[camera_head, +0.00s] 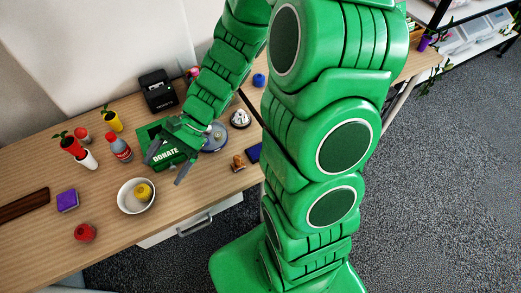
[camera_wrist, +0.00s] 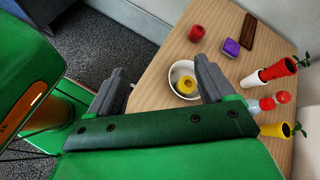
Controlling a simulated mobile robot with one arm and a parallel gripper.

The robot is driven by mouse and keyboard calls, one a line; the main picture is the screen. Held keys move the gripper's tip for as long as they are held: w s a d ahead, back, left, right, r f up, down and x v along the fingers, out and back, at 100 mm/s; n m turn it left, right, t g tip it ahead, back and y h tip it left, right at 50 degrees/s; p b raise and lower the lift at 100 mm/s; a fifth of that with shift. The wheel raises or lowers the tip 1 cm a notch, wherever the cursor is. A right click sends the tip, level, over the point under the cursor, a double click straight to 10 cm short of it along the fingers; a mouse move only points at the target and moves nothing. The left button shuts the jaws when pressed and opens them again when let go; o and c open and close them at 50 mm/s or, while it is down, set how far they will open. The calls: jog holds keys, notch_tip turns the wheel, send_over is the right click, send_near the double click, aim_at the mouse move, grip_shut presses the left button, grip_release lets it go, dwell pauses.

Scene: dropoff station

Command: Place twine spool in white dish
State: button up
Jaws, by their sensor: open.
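The white dish (camera_head: 124,203) is a round bowl on the wooden table, left of my gripper (camera_head: 167,166). A yellow rounded thing (camera_head: 143,191), which looks like the twine spool, lies inside the dish. In the wrist view the dish (camera_wrist: 173,76) and the yellow thing (camera_wrist: 187,85) show between my fingers (camera_wrist: 160,75), nearer the right one, which hides part of the dish's rim. My gripper is open and empty, above the table and apart from the dish.
Potted plants (camera_head: 72,145) are behind. The table (camera_head: 110,245) is clear in front.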

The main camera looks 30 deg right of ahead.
jog(key=s+d+r+n+t+h, duration=0.2)
jog(key=s+d+r+n+h, duration=0.7)
jog(key=s+d+r+h, duration=0.2)
jog(key=s+d+r, duration=0.2)
jog(key=s+d, duration=0.2)
jog(key=d, duration=0.2)
jog(key=shift+s+d+r, duration=0.2)
jog(key=shift+s+r, duration=0.1)
jog(key=shift+r, duration=0.05)
